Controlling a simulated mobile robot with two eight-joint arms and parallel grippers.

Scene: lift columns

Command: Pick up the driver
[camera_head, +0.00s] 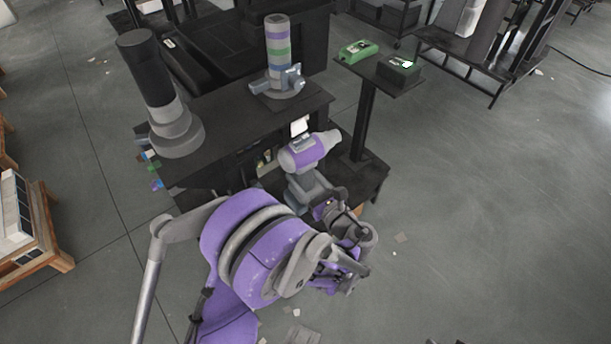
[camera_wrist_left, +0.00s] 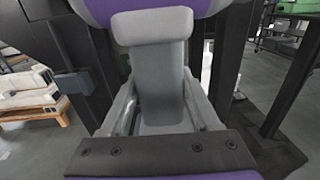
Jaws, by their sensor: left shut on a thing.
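The driver (camera_head: 312,152) is a purple and grey power tool in the middle of the head view, with its grey handle pointing down. My left gripper (camera_head: 318,197) is at the lower end of the handle, partly hidden by my own arm. In the left wrist view, the driver's grey handle (camera_wrist_left: 160,75) stands between the fingers of my left gripper (camera_wrist_left: 160,112), with the purple body above it at the top edge. The gripper is shut on the driver. Whether the driver touches the bench behind cannot be told. My right gripper is not in view.
A dark workbench (camera_head: 225,113) stands behind the driver.

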